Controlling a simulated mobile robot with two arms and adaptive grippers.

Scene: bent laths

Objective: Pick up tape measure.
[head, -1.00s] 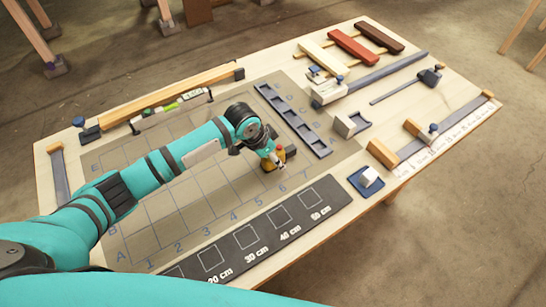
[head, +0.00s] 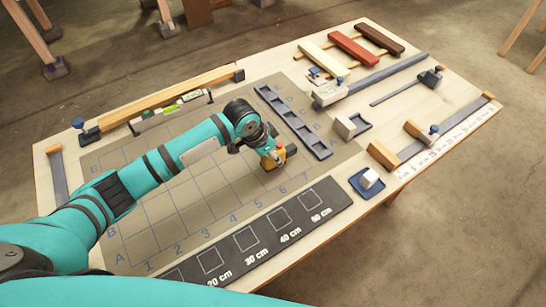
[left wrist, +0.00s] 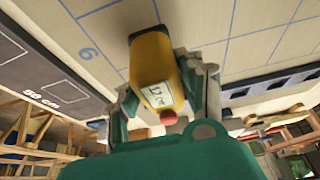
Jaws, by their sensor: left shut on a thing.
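The yellow tape measure (head: 280,155) is at the mat near the grid numbers 6 and 7 in the head view. My left gripper (head: 268,150) reaches down over it from the left, and the wrist hides part of it. In the left wrist view the tape measure (left wrist: 151,58), with a pale label and a red button, sits between the two fingers of my left gripper (left wrist: 165,95), which is shut on it. I cannot tell whether it touches the mat. My right gripper is not in view.
The grey gridded mat (head: 150,215) lies on the wooden table, with a dark strip of size squares (head: 262,238) in front. A dark slotted rack (head: 292,120) stands just behind the tape measure. Clamps, blocks and a blue tray (head: 358,182) are to the right.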

